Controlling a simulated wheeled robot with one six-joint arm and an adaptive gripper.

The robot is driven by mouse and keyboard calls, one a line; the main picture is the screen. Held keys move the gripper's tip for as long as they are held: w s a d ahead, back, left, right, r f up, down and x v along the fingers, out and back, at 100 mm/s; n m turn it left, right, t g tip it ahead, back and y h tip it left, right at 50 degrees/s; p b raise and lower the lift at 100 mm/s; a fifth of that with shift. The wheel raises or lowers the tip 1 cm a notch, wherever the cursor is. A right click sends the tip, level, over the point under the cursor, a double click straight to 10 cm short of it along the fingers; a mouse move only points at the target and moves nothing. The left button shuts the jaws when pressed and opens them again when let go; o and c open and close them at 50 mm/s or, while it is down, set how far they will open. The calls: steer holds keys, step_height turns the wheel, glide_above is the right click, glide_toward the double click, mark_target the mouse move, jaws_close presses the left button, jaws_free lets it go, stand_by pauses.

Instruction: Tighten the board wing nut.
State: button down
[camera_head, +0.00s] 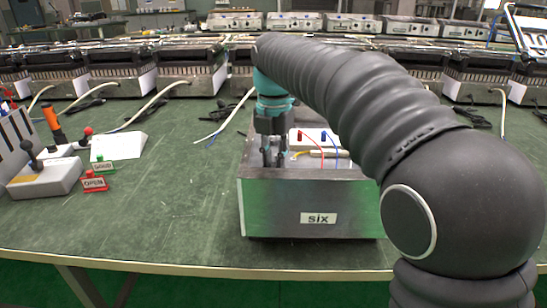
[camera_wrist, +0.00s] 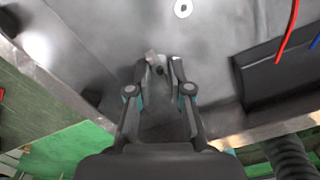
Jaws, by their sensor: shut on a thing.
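The metal box labelled "six" (camera_head: 275,212) stands on the green table in the head view.
A white block (camera_head: 313,134) with red and blue wires is at the box's right, near my arm. Table between is clear.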

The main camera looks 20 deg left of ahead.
steer(key=m+p, duration=0.1)
steer(key=m, duration=0.3)
steer(key=shift+a, duration=0.1)
steer(key=m, duration=0.5)
steer(key=shift+w, duration=0.1)
steer(key=m, duration=0.9)
steer(key=shift+w+m, duration=0.1)
steer(key=shift+m, duration=0.2)
steer(key=m, duration=0.5)
steer(key=shift+w, duration=0.1)
steer(key=m, duration=0.4)
steer(key=shift+m, duration=0.4)
steer(key=m, duration=0.4)
steer(key=shift+m, duration=2.5)
